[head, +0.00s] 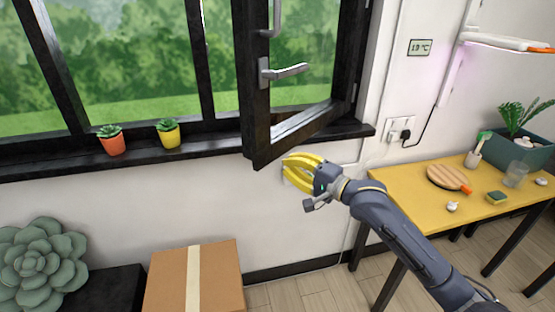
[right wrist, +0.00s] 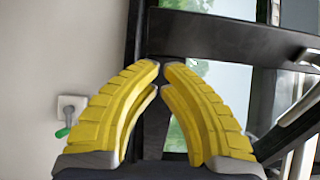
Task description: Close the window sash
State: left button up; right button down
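The window sash (head: 256,105) is a dark frame that stands swung open into the room, its lower corner jutting past the sill. Its silver handle (head: 284,70) points right. My right gripper (head: 288,168), with yellow ribbed fingers, is just below and right of that corner; whether it touches the sash is unclear. In the right wrist view the fingertips (right wrist: 162,68) nearly meet with nothing visible held between them. Dark frame bars and glass lie beyond them there. My left gripper is in neither view.
A red-potted plant (head: 111,140) and a yellow-potted plant (head: 169,133) stand on the dark sill (head: 60,166), left of the sash. A cardboard box (head: 222,278) is below. A yellow table (head: 410,182) with small items stands right. A wall socket (head: 400,127) is near the window.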

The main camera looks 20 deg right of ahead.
aim_at(273, 157)
jog(key=shift+x, duration=2.3)
